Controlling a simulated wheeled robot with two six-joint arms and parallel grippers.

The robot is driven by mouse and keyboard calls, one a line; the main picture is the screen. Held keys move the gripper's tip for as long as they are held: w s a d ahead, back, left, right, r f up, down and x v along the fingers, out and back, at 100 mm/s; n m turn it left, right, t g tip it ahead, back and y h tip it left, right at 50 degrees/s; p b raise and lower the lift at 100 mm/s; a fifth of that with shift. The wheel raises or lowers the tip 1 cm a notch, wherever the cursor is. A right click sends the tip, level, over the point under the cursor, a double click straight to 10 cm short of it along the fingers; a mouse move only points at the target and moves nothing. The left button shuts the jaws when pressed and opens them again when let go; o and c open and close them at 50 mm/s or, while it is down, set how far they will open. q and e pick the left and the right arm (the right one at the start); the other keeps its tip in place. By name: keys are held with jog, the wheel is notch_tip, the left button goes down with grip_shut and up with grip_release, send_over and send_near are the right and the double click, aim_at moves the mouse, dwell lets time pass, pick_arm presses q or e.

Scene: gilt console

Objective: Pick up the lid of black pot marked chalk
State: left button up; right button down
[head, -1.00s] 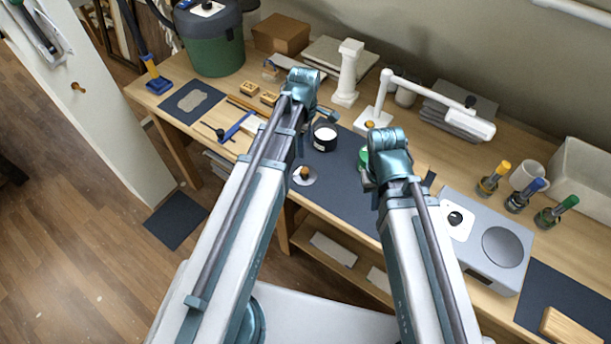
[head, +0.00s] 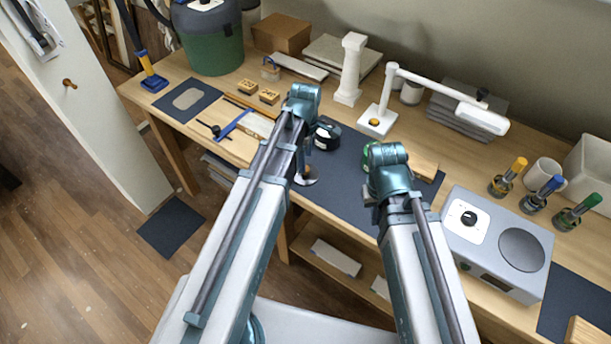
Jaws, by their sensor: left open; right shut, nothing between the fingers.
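The black pot (head: 328,131) stands on the dark mat, just right of my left wrist, which partly hides it. A white patch shows on it, but I cannot read any marking. A pale round lid with a brown knob (head: 306,180) lies at the mat's front edge, partly covered. My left gripper (head: 306,168) is open and points down over this lid; I cannot tell whether it touches the knob. My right gripper (head: 371,205) is shut and empty, mostly hidden behind its own arm. A green pot (head: 368,152) shows partly behind my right wrist.
A white lamp (head: 376,122) and a white column (head: 350,70) stand behind the dark mat (head: 338,172). A grey scale-like device (head: 495,245) sits right of my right arm. Blue and wooden tools (head: 232,124) lie left of my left arm. Shelves run below the bench.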

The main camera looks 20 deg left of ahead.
pick_arm(q)
notch_tip(320, 180, down, 4)
jog(key=b, duration=0.3)
jog(key=shift+f, duration=0.1)
pick_arm(e)
notch_tip(320, 180, down, 4)
jog(key=shift+f, duration=0.1)
pick_arm(q)
jog(key=shift+d, duration=0.1)
grip_shut()
